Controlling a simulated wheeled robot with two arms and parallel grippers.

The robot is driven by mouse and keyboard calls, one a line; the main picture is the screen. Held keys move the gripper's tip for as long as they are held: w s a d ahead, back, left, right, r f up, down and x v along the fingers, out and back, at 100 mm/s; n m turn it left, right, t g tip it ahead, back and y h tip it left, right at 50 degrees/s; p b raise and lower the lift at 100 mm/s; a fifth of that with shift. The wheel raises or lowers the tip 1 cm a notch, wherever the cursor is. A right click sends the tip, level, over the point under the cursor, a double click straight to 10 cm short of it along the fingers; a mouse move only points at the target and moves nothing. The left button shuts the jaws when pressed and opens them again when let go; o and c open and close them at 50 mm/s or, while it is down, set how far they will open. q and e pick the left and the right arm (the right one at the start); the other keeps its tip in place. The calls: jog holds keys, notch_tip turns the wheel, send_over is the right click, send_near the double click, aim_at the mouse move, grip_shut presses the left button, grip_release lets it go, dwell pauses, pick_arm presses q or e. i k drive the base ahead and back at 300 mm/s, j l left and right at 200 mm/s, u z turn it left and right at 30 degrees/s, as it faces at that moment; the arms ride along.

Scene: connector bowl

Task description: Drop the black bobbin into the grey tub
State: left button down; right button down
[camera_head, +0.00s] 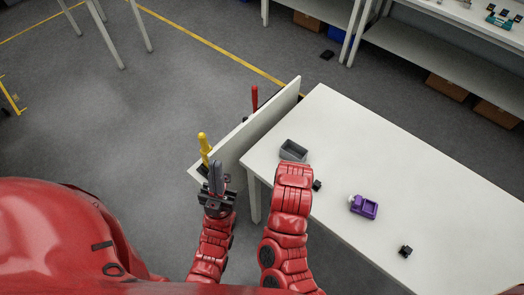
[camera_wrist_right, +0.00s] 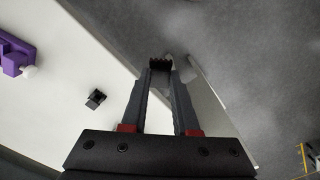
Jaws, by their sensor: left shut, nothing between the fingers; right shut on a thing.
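The grey tub (camera_head: 293,150) stands open on the white table near its left edge, just beyond my right arm. My right gripper is hidden behind its own arm in the head view. In the right wrist view, my right gripper (camera_wrist_right: 160,70) is shut on a small black piece (camera_wrist_right: 159,63) with a toothed edge, taken to be the black bobbin. The tub is not visible in that view. My left gripper (camera_head: 216,178) is shut and empty, pointing up beside the upright white panel, left of the table.
A small black part (camera_head: 317,185) lies right of my right arm, and another (camera_head: 405,251) farther right. A purple part (camera_head: 364,207) with a white knob lies between them. Yellow (camera_head: 204,145) and red (camera_head: 254,98) handles show by the white panel (camera_head: 262,125). The table's right side is mostly clear.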

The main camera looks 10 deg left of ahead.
aim_at(293, 153)
jog(key=i+j+z, duration=0.15)
jog(key=z, duration=0.3)
jog(key=i+j+z, duration=0.1)
jog(key=j+z, duration=0.35)
